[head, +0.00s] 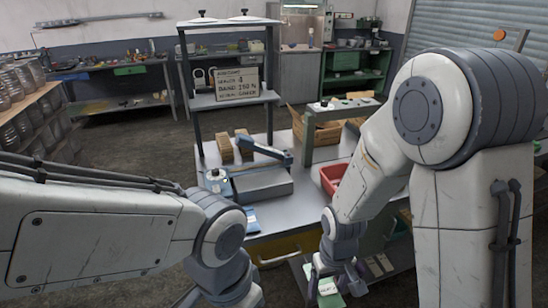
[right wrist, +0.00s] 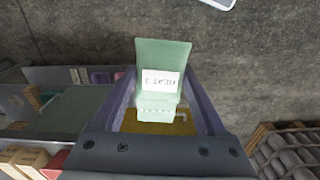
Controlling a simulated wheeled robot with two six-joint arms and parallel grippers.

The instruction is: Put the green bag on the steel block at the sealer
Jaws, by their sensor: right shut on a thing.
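My right gripper (head: 338,284) is low at the front of the bench, in front of its right part. It is shut on a pale green bag (head: 327,287). In the right wrist view the bag (right wrist: 163,57) sits between the fingers of the gripper (right wrist: 162,100) and carries a white label that seems to read "HEAT 3". The blue and grey sealer (head: 262,182) stands on the bench, apart from the bag. Its long arm is tilted up; I cannot clearly make out a separate steel block there. My left gripper is out of view.
A red bin (head: 333,178) stands right of the sealer on the bench (head: 285,222). Brown blocks (head: 225,149) stand behind the sealer. A lower shelf (head: 378,265) with small items is beside my right gripper.

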